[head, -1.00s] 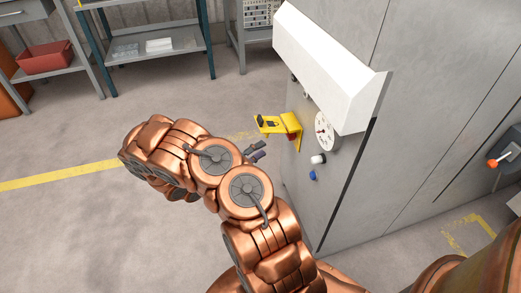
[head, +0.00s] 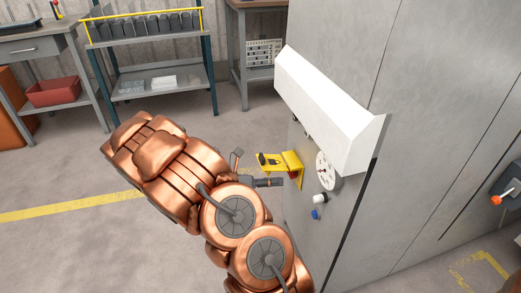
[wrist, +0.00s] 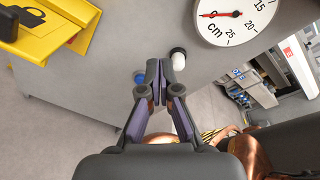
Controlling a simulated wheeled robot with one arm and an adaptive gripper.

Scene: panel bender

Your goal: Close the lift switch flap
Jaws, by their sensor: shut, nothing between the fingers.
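The yellow lift switch flap (head: 268,163) sticks out roughly level from the grey machine panel, with its black padlock mark showing, so it stands open. A bit of red shows at its base by the panel. In the wrist view the flap (wrist: 62,20) is at the upper left. My gripper (head: 278,182) is shut and empty. It points toward the panel, just below the flap in the head view. In the wrist view my fingertips (wrist: 159,78) are together, to the right of the flap and apart from it.
A round dial (head: 326,171), a white knob (head: 320,197) and a blue button (head: 316,214) sit on the panel right of the flap. A white sloped hood (head: 330,110) overhangs them.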

